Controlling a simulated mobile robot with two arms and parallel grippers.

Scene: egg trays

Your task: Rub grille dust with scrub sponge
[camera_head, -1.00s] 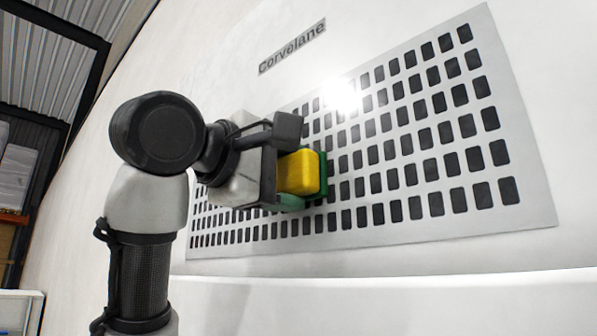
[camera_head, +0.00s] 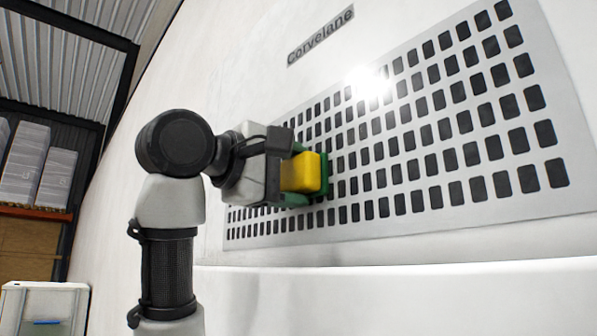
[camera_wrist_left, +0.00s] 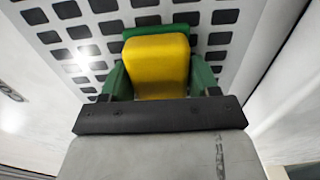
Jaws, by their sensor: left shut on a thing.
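The grille (camera_head: 400,140) is a pale grey panel with rows of dark rectangular slots, set in a white wall. A yellow scrub sponge (camera_head: 302,173) with a green pad sits against the left part of the grille. My left gripper (camera_head: 285,180) is shut on the sponge, which also shows in the left wrist view (camera_wrist_left: 157,62) between two green fingers. The green pad side faces the slots and appears to touch them. I cannot make out any dust on the grille. My right gripper is not in view.
The white wall carries a "Corvelane" label (camera_head: 320,35) above the grille. A ledge runs below the grille. Storage shelving with wrapped white stacks (camera_head: 40,165) and a white cabinet (camera_head: 45,305) stand at the far left. A bright glare lies on the grille's top edge.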

